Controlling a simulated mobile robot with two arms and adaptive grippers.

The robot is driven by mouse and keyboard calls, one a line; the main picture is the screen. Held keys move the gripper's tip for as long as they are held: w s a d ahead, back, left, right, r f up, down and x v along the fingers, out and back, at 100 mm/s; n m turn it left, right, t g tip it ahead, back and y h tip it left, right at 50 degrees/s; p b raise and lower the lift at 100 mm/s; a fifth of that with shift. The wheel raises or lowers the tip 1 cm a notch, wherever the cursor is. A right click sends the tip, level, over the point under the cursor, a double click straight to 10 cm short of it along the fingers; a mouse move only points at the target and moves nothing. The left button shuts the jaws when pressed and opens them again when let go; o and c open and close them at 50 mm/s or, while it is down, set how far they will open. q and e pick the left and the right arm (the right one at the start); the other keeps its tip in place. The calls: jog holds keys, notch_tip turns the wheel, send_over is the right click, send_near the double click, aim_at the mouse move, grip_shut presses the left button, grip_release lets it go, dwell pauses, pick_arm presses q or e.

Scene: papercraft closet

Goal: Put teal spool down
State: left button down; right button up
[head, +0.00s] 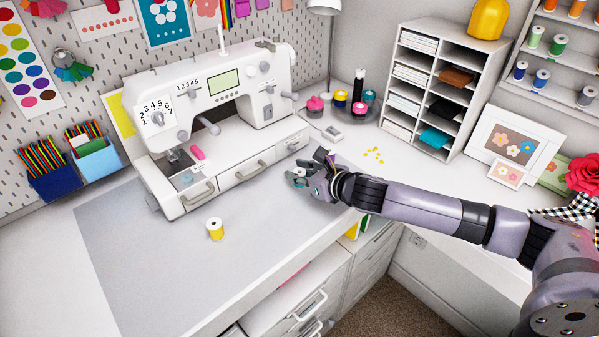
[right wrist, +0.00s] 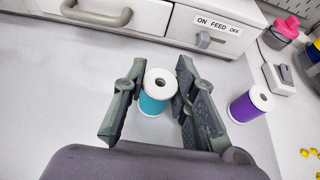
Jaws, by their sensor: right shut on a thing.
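The teal spool (right wrist: 154,104) stands upright between the fingers of my right gripper (right wrist: 155,108) in the right wrist view. The right gripper is shut on it. I cannot tell if the spool's base touches the desk. My left gripper is not in view.
A purple spool (right wrist: 247,104) stands just right of the gripper. A yellow spool (head: 215,229) stands on the grey mat (head: 130,245). The sewing machine (head: 220,110) is behind.

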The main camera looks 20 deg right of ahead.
jog(key=o, duration=0.9)
jog(key=shift+f, duration=0.1)
jog(key=shift+c, duration=0.2)
jog(key=shift+r, duration=0.25)
jog(key=b+v, duration=0.1)
jog(key=v, duration=0.4)
jog(key=b+v, duration=0.1)
jog(key=v, duration=0.4)
jog(key=shift+s+d+f, duration=0.1)
jog(key=shift+s+f, duration=0.05)
jog(key=shift+s, duration=0.1)
jog(key=shift+v, duration=0.8)
